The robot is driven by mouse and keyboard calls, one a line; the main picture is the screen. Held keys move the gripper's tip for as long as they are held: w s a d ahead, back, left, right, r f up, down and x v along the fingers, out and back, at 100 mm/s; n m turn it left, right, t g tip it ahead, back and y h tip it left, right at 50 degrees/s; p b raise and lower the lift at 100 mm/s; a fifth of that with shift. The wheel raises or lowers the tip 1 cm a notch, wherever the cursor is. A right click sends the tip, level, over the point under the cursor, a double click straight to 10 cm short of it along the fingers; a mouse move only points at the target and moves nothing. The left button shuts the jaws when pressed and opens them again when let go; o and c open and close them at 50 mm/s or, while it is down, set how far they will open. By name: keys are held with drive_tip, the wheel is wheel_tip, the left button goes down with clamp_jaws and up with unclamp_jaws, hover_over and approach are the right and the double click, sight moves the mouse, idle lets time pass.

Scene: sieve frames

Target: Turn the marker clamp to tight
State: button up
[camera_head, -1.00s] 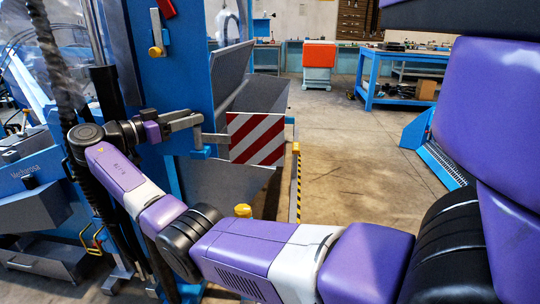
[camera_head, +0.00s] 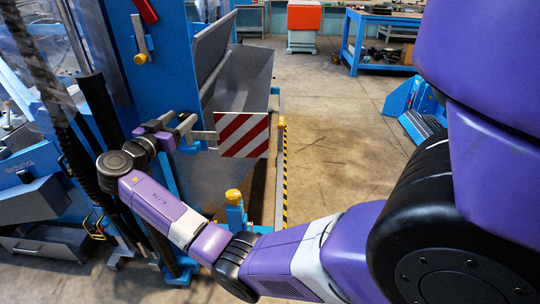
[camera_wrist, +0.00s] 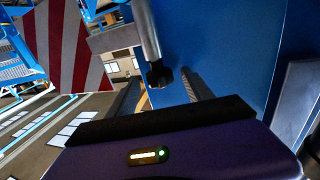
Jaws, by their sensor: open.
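The red-and-white striped marker plate (camera_head: 241,135) hangs beside the blue column, on a short grey bar (camera_head: 204,136). It also shows at the upper left of the wrist view (camera_wrist: 68,45). A blue block (camera_head: 194,147) sits just below the bar; I cannot tell which part is the clamp. In the wrist view a grey rod with a dark knobbed end (camera_wrist: 157,72) comes down between the fingers of my gripper (camera_wrist: 163,90). My gripper (camera_head: 187,126) is open beside the bar. I see a gap around the rod's end and cannot tell contact.
The blue column (camera_head: 105,40) carries a lever with a yellow knob (camera_head: 138,59). A grey bin (camera_head: 245,85) stands behind the plate. A yellow knob (camera_head: 234,196) tops a blue post near my forearm. Open floor (camera_head: 335,120) lies to the right.

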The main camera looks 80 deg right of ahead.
drive_tip(key=shift+s+r+n+t+p, duration=0.15)
drive_tip(key=shift+n+t+p, duration=0.95)
drive_tip(key=shift+p, duration=1.35)
drive_tip(key=shift+s+n+t+p, duration=0.3)
drive_tip(key=shift+n+t+p, duration=0.35)
drive_tip(key=shift+t+p, duration=1.45)
drive_tip(key=shift+s+r+n+t+p, duration=0.15)
drive_tip(key=shift+n+t+p, duration=0.75)
drive_tip(key=shift+p, duration=1.95)
